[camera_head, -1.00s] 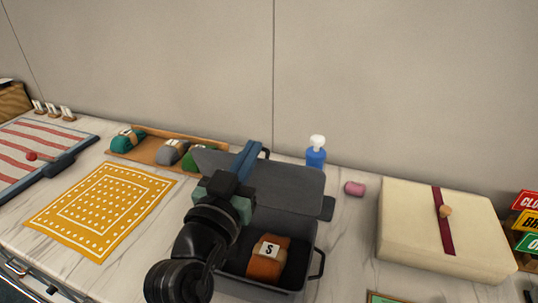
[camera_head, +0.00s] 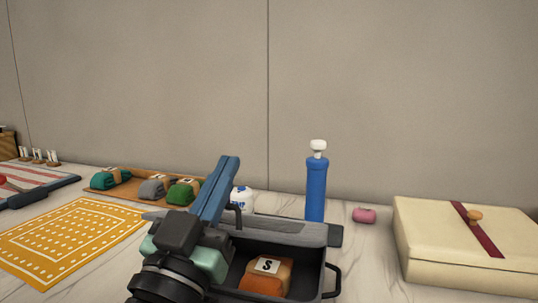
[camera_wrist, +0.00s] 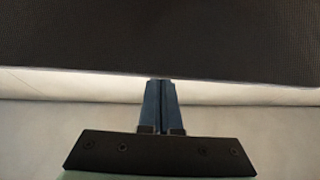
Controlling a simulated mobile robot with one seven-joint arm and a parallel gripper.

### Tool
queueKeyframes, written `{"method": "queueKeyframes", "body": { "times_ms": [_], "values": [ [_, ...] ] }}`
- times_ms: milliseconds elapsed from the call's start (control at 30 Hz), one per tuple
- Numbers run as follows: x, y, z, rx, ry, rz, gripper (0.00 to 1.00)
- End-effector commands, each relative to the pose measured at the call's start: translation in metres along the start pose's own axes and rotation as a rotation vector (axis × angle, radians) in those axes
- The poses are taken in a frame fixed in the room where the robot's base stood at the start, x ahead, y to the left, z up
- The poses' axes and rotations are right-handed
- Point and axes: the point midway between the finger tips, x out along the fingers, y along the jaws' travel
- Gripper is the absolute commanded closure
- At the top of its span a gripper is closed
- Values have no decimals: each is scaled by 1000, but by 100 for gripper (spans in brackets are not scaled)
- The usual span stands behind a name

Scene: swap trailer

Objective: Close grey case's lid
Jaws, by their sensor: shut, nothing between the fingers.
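The grey case (camera_head: 329,263) stands open on the counter, partly hidden by my arm. Its lid (camera_head: 285,231) is seen nearly edge-on at the back of the case. An orange bundle (camera_head: 268,285) with a white "S" tag lies inside. My gripper (camera_head: 229,160) is shut and empty, its blue fingers pointing up and overlapping the lid in the head view. In the wrist view, the shut fingers (camera_wrist: 161,84) reach the lower edge of a dark textured panel, probably the lid (camera_wrist: 160,40). I cannot tell whether they touch it.
A tall blue bottle (camera_head: 316,190) and pink soap (camera_head: 364,216) stand behind and right of the case. A cream box (camera_head: 425,268) is at right. A wooden tray (camera_head: 128,196) with bundles and a yellow mat (camera_head: 65,235) are at left. A wall closes the back.

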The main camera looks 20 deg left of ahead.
Motion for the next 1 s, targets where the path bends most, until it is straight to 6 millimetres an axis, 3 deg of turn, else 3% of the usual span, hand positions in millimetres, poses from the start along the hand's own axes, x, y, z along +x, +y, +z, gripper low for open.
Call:
{"method": "queueKeyframes", "body": {
  "times_ms": [100, 400, 1000],
  "values": [
    [-14, 1, 14, 0, 30, 1, 100],
    [-33, 1, 22, 2, 158, -2, 100],
    [-44, 1, 24, 4, 263, -5, 100]
  ]
}}
